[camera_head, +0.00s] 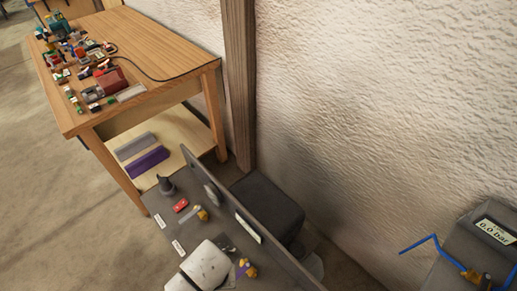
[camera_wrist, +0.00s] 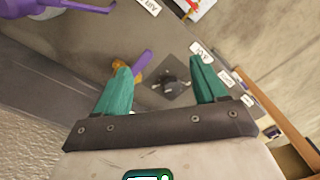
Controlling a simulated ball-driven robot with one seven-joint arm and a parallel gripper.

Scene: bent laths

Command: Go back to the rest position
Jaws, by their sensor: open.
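My gripper (camera_wrist: 162,66) shows in the wrist view with its two teal fingers spread apart and nothing held between them. Past the fingers, a dark knob on a diamond-shaped plate (camera_wrist: 172,88) appears in the gap, on a grey panel. A purple lever with a brass fitting (camera_wrist: 143,65) lies by the left fingertip; I cannot tell whether they touch. In the head view, a white part of my arm (camera_head: 204,266) is over the grey panel (camera_head: 225,225) at the bottom and hides part of it.
A wooden table (camera_head: 165,62) with many small items stands at upper left; grey and purple bars (camera_head: 147,161) lie on its lower shelf. An upright plate (camera_head: 243,212) edges the panel. A gauge box (camera_head: 480,245) with a blue lever is at lower right. Open floor lies left.

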